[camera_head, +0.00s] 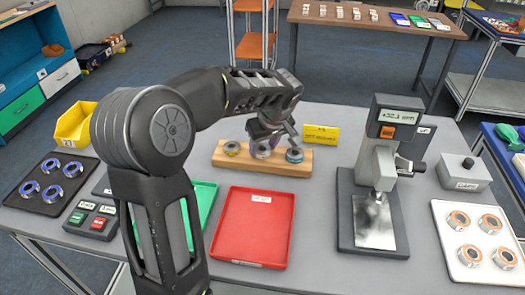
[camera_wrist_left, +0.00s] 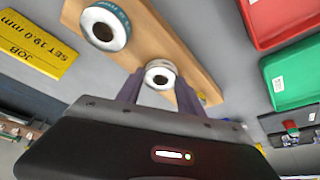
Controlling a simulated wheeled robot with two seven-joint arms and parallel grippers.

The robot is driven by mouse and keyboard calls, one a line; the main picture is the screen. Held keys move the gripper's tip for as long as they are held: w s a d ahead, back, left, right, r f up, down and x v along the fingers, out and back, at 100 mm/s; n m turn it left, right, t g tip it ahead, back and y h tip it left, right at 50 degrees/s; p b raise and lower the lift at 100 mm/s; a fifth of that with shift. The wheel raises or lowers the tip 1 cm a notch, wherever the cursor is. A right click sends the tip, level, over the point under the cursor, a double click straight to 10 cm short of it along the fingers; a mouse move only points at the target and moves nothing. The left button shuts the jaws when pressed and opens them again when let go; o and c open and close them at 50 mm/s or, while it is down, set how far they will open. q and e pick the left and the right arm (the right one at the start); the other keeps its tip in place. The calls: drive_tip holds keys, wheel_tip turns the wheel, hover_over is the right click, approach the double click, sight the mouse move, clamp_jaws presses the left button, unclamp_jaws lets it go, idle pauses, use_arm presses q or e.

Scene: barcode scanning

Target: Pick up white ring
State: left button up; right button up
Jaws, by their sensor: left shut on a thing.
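A wooden block (camera_head: 228,162) stands at the middle back of the grey table. A blue-edged ring (camera_head: 294,155) is on the block to the right, and a yellow-edged ring (camera_head: 231,148) is to the left. My right gripper is not in view.
A red tray (camera_head: 252,226) and a green tray (camera_head: 203,205) lie in front of the block. A yellow sign (camera_head: 320,136) stands behind it. A gauge stand (camera_head: 380,170) is to the right. A dark tray (camera_head: 28,198) and a white tray (camera_head: 447,240) hold several rings.

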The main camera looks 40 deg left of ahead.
sight(264, 149)
use_arm(q)
clamp_jaws()
wheel_tip(264, 149, up, 10)
drive_tip(key=shift+b, duration=0.3)
idle(0.4)
idle(0.9)
